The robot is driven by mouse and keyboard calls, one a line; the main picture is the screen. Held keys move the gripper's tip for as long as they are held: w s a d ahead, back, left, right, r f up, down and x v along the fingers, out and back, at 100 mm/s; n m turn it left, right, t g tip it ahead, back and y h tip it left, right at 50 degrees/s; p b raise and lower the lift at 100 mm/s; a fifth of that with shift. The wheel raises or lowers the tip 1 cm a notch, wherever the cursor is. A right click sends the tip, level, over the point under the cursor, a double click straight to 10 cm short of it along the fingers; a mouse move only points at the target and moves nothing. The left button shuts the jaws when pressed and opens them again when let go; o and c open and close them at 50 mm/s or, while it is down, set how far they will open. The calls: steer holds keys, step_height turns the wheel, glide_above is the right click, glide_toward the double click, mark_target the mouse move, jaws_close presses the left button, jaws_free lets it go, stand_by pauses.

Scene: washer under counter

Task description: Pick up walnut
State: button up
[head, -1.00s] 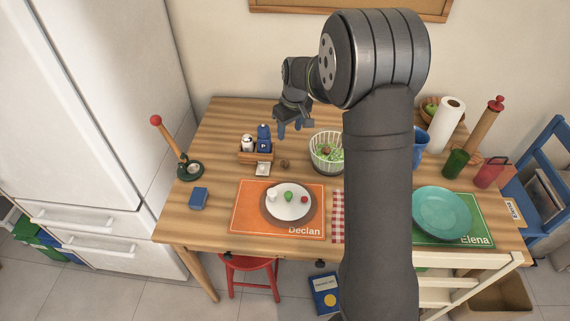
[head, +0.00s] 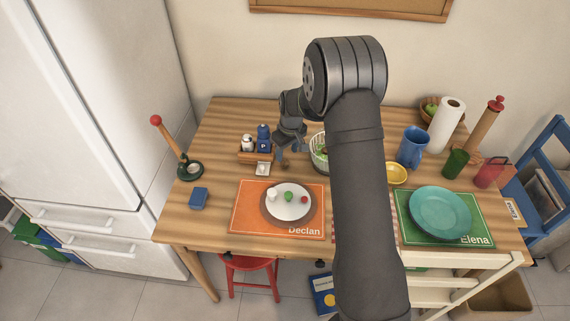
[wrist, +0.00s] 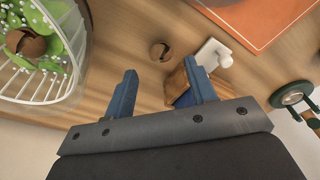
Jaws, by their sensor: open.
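The walnut (wrist: 160,52) is a small round brown thing on the wooden table, in the wrist view. It lies just beyond my fingertips, roughly centred between them and apart from both. My gripper (wrist: 160,77) is open with nothing between its blue fingers. In the head view my gripper (head: 293,155) hangs over the table between the wooden caddy and the white basket. The walnut is hard to make out there, at or behind a fingertip. A similar brown round thing (wrist: 27,42) lies among greens in the basket.
The white wire basket (wrist: 75,75) is at left in the wrist view. The wooden caddy (head: 257,157) with bottles stands close by my gripper, with a small white item (wrist: 212,53) beside it. The orange placemat (head: 245,200) holds a plate. Bare table surrounds the walnut.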

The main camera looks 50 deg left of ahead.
mark_target(285, 161)
steer(key=f, duration=0.5)
steer(key=shift+s+a, duration=0.1)
steer(key=shift+a, duration=0.25)
steer(key=c, duration=1.1)
steer(key=shift+o, duration=0.2)
